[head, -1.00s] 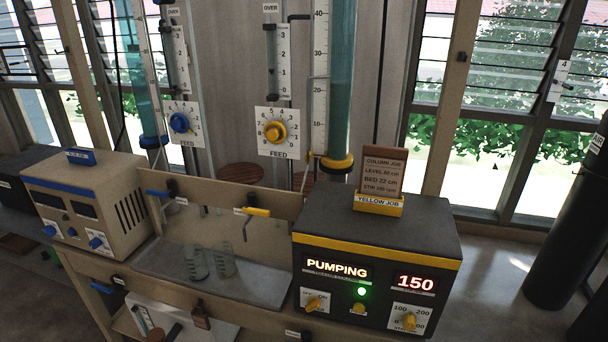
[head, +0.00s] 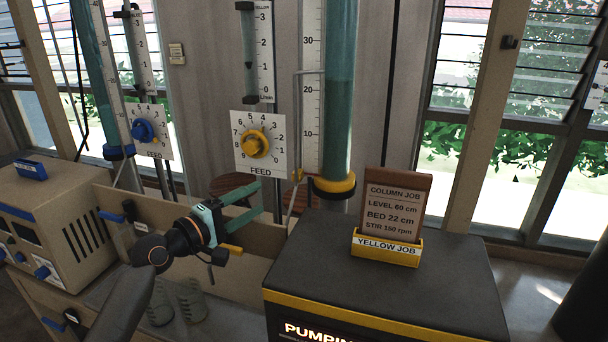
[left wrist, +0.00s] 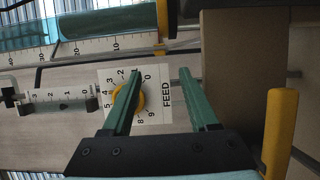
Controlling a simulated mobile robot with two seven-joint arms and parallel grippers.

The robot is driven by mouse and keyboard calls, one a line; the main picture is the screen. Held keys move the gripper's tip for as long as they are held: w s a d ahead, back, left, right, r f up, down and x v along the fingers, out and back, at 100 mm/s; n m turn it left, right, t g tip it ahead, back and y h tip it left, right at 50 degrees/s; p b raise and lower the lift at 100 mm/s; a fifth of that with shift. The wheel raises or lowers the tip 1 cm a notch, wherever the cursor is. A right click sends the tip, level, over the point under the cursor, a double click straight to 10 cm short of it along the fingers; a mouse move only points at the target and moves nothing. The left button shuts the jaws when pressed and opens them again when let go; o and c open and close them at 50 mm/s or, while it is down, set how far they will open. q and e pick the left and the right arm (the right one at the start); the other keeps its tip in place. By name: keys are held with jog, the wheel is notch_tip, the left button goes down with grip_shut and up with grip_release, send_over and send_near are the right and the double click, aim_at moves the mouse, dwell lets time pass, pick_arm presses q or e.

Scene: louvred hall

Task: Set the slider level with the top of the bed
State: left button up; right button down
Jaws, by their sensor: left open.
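The yellow-based column (head: 338,120) stands behind the black box, with teal liquid above a darker bed whose top is near 22 on the white scale (head: 312,70). A small yellow piece (head: 298,175), seemingly the slider, is low beside the scale, near its bottom end. My left gripper (head: 254,198) is open and empty, pointing right, left of and a little below that piece. In the left wrist view its two green fingers (left wrist: 160,72) straddle nothing; the column (left wrist: 110,20) lies sideways at the top. My right gripper is out of view.
A yellow feed dial (head: 256,144) is on the panel above my left gripper. A yellow-handled tap (head: 231,250) is just below it. The black box (head: 400,285) with a job card (head: 394,203) stands in front of the column. A blue-fitted column (head: 95,80) is at left.

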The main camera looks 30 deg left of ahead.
aim_at(293, 178)
pick_arm(q)
jog(key=shift+w+r, duration=0.1)
jog(key=shift+w, duration=0.45)
jog(key=w, duration=0.3)
jog(key=w+d, duration=0.1)
jog(key=w, duration=0.3)
jog(key=w+d, duration=0.1)
jog(key=w, duration=0.3)
jog(key=shift+p, duration=0.4)
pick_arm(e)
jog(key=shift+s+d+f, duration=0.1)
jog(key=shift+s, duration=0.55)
pick_arm(q)
jog(key=shift+c, duration=0.3)
jog(key=shift+a, duration=0.1)
grip_shut()
